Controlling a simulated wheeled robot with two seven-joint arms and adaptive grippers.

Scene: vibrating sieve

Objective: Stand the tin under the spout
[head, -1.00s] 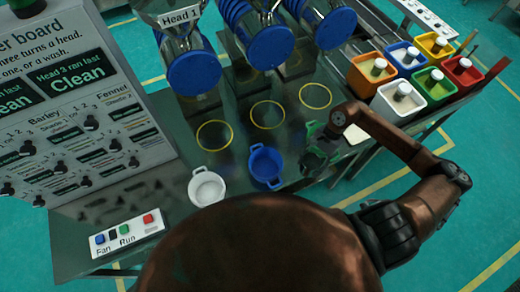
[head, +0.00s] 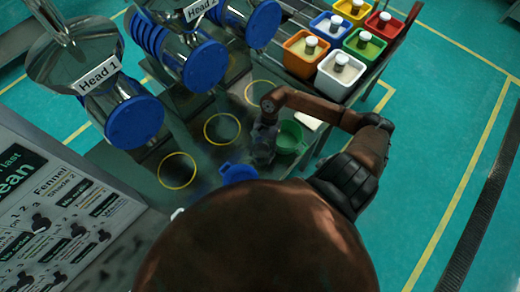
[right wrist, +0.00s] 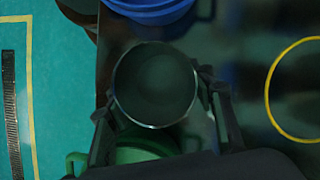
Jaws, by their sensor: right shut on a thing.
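The tin in the right wrist view is a dark grey, round, open vessel (right wrist: 155,85) seen from above, with my right gripper's (right wrist: 160,98) fingers on either side of it. In the head view my right gripper (head: 264,142) is shut on this dull grey tin, just left of a green pan; the arm partly hides it. Blue-ended spouts of Head 1 (head: 134,122), Head 2 (head: 205,67) and a third head (head: 250,24) stand over the table, with yellow rings (head: 222,129) marked in front of them. My left gripper is out of view.
The green pan (head: 291,138) stands right beside the held tin. A blue pan (head: 239,173) is nearer, partly hidden by my body. Several coloured bins (head: 340,73) stand at the back right. The rings are empty.

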